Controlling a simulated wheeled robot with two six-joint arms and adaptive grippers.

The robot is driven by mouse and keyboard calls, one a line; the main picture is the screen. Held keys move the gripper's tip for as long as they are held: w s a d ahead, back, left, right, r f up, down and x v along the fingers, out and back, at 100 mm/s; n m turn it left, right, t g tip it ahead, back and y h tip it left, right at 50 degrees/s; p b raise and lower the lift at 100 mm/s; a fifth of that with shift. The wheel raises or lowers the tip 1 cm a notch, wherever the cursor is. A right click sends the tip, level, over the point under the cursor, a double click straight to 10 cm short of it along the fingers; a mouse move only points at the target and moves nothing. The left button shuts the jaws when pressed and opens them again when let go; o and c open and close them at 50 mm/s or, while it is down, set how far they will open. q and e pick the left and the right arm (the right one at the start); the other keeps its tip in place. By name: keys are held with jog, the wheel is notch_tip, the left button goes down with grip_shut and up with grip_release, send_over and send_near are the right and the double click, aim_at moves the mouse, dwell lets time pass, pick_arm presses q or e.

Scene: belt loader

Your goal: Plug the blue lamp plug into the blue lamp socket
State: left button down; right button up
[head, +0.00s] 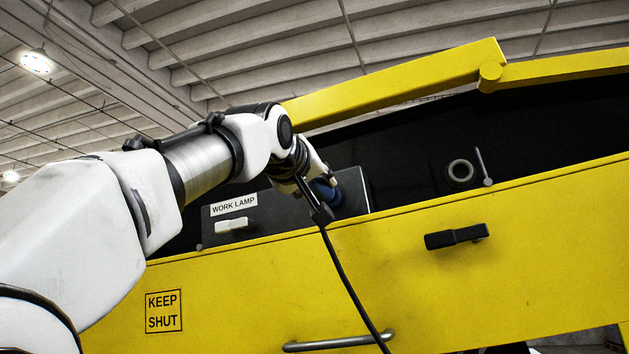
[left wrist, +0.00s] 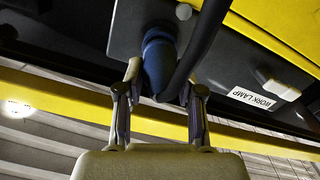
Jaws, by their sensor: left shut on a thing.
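My left gripper (head: 322,182) is shut on the blue lamp plug (head: 328,192) in front of the dark work lamp panel (head: 285,210). In the left wrist view the plug (left wrist: 159,68) sits between the two fingers (left wrist: 160,88), its front end against or very close to the panel face (left wrist: 120,32). A black cable (head: 345,278) runs from the plug's rear and hangs down over the yellow side. The blue lamp socket cannot be told apart from the plug; the plug and fingers cover that spot. My right gripper is not in view.
The panel carries a "WORK LAMP" label (head: 233,205) and a white switch (head: 231,224). A yellow bar (head: 400,85) runs above the recess. To the right are a grey ring (head: 460,170), a small lever (head: 483,166) and a black latch (head: 456,236). A metal handle (head: 338,342) is below.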

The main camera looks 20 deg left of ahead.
pick_arm(q)
jog(key=shift+w+r+p, duration=0.1)
jog(key=shift+w+p, duration=0.45)
jog(key=shift+w, duration=0.15)
jog(key=c, duration=0.7)
grip_release()
jog(key=shift+o, duration=0.2)
